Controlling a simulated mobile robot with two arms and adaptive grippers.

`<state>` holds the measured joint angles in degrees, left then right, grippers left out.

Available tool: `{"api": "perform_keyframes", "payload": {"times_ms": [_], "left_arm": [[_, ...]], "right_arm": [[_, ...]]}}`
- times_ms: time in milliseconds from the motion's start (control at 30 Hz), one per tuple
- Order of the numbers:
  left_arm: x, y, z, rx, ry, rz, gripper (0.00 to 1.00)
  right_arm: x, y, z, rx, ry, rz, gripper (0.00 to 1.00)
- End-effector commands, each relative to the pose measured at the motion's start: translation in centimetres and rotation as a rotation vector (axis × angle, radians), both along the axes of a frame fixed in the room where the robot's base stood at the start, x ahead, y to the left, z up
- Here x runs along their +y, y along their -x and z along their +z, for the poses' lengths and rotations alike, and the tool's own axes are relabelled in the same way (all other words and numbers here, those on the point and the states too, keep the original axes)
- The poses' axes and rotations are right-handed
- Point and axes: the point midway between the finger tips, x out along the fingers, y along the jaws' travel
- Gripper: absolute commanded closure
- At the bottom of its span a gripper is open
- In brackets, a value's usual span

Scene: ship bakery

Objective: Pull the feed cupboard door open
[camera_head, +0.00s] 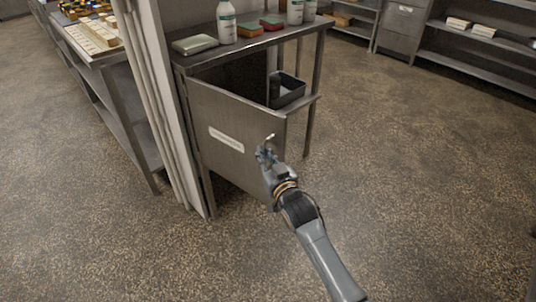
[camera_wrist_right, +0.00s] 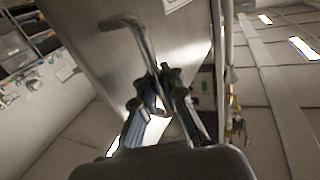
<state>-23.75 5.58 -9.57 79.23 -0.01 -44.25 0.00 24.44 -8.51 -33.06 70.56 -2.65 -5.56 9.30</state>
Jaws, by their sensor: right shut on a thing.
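The feed cupboard door (camera_head: 232,133) is a grey metal panel with a pale label (camera_head: 226,139). It stands partly open, swung out from under the metal table, with a dark gap behind its top edge. My right gripper (camera_head: 266,152) is at the door's free edge, on the handle (camera_head: 270,138). In the right wrist view the bent metal handle (camera_wrist_right: 136,35) runs down between the fingers of the right gripper (camera_wrist_right: 168,85), which are shut on it. The door panel (camera_wrist_right: 100,60) also shows there behind the handle. The left gripper is not in view.
The tabletop (camera_head: 250,42) above the door carries white bottles (camera_head: 226,22), a folded cloth and sponges. A dark bin (camera_head: 288,90) stands on the shelf to the right of the door. A white post (camera_head: 160,90) is close on the left. The speckled floor in front is clear.

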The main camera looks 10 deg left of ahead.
Motion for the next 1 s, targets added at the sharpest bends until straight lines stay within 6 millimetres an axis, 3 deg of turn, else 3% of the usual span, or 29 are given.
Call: {"api": "perform_keyframes", "payload": {"times_ms": [300, 400, 467, 800, 1000], "left_arm": [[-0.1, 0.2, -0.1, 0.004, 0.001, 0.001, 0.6], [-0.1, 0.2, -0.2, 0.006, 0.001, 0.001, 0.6], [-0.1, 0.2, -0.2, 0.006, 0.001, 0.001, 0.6], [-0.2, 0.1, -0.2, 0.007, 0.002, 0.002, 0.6], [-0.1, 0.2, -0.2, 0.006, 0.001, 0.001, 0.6]], "right_arm": [[-0.6, -0.2, -0.6, 0.004, 0.01, -0.009, 1.0], [-0.6, -0.1, -0.6, 0.005, 0.009, -0.009, 0.77], [-0.5, -0.1, -0.5, 0.004, 0.008, -0.007, 0.68], [-0.3, 0.1, -0.2, 0.001, 0.003, -0.003, 0.68], [-1.5, 1.9, -0.3, 0.001, 0.003, -0.003, 0.68]]}}
